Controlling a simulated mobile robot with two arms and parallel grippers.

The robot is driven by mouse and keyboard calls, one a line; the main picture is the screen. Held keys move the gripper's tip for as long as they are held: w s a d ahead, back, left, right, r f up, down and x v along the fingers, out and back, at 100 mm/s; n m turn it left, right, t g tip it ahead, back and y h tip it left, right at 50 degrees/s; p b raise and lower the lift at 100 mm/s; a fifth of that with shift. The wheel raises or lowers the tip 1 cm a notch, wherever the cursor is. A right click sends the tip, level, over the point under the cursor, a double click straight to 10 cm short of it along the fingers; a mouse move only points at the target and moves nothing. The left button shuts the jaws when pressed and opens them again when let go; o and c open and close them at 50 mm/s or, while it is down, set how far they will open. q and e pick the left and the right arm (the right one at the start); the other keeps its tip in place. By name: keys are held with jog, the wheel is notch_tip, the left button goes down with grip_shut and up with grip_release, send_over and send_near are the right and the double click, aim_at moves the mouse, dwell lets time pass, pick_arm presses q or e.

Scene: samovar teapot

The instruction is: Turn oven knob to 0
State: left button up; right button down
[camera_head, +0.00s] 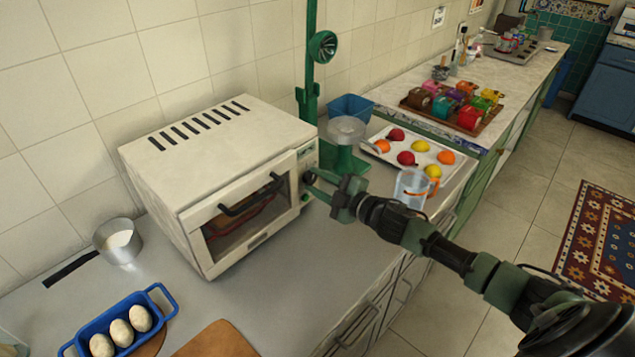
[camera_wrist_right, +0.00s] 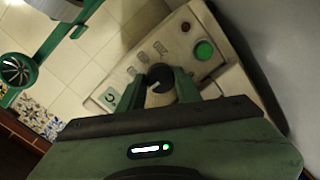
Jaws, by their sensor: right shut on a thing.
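The white oven (camera_head: 225,165) stands on the grey counter with its door closed. Its control panel is on the right side of its front. In the right wrist view the oven knob (camera_wrist_right: 160,76) is black and round with a light pointer mark. A green button (camera_wrist_right: 204,50) sits beside it on the panel. My right gripper (camera_head: 312,183) reaches the panel from the right; in the right wrist view its fingers (camera_wrist_right: 160,88) are on either side of the knob, shut on it. The panel markings are too small to read. My left gripper is not in view.
A green stand (camera_head: 345,160) with a clear bowl is close behind my right gripper. A metal pot (camera_head: 118,241) and a blue egg dish (camera_head: 122,325) stand left of the oven.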

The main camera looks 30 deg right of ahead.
jog(key=shift+n, duration=0.5)
jog(key=c, duration=1)
grip_release()
jog(key=shift+s, duration=0.1)
jog(key=b+v, duration=0.1)
jog(key=v, duration=0.6)
jog(key=shift+s+b, duration=0.35)
